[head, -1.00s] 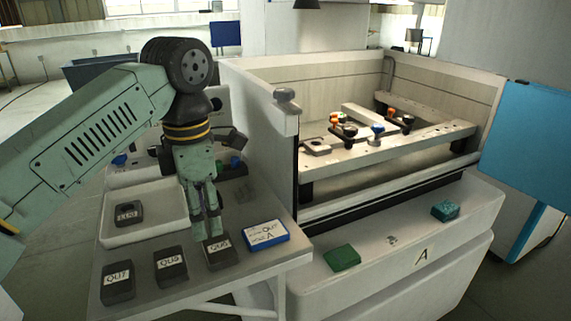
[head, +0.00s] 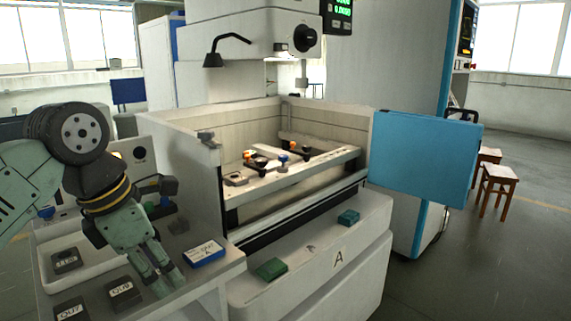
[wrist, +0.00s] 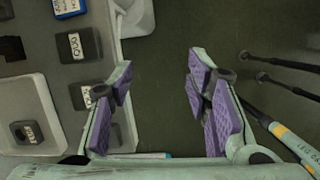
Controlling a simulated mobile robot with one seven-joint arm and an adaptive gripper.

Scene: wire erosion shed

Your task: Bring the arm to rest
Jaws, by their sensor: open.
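My gripper (head: 168,280) hangs at the lower left in the head view, over the right front part of the grey bench (head: 205,278). In the wrist view my gripper (wrist: 160,98) shows two purple-padded fingers wide apart, with nothing between them but dark floor. Dark labelled blocks stand on the bench beside it, among them QU8 (head: 123,294) and QU7 (head: 72,310). In the wrist view a labelled block (wrist: 78,46) stands left of the fingers, and others are partly hidden behind the left finger.
A white tray (head: 42,277) holds a dark block (head: 66,261). A blue panel (head: 425,160) stands right.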

